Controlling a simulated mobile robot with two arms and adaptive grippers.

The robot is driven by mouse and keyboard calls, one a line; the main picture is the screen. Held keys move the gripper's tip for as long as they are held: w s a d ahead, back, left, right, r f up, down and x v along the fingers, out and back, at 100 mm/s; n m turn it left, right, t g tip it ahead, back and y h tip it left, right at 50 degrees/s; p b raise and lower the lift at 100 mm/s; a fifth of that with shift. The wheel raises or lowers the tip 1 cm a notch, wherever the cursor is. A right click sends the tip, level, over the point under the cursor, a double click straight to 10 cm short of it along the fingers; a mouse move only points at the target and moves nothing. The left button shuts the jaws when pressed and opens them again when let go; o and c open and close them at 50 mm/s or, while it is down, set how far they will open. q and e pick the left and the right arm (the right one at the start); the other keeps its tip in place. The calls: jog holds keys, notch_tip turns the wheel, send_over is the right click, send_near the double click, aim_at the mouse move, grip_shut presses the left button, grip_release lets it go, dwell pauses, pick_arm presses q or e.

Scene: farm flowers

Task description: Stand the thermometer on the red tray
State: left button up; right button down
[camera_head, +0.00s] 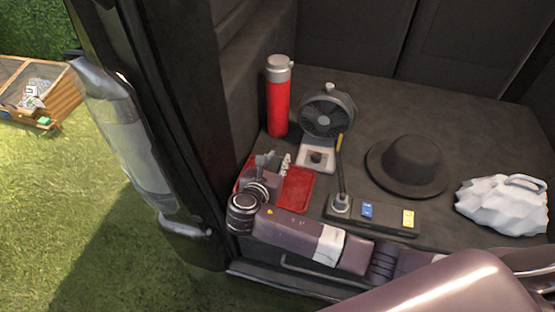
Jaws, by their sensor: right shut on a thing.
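The red tray (298,196) lies flat on the dark floor of the vehicle's cargo space, near its left side. My right arm comes in from the lower right, and my right gripper (268,163) is over the tray's left part. The gripper is shut on a small pale, narrow thing (286,163) that seems to be the thermometer. It looks roughly upright; most of it is hidden or too small to read. I cannot tell whether its foot touches the tray. My left gripper is not in view.
A red flask (278,102) and a dark fan (327,118) on a pale base stand behind the tray. A dark strip with coloured switches (384,216), a black hat (407,165) and a white bag (502,204) are to the right. The dark side wall (185,125) stands close on the left.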

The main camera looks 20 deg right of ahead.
jog(key=c, duration=1.6)
grip_release()
jog(key=v, duration=1.2)
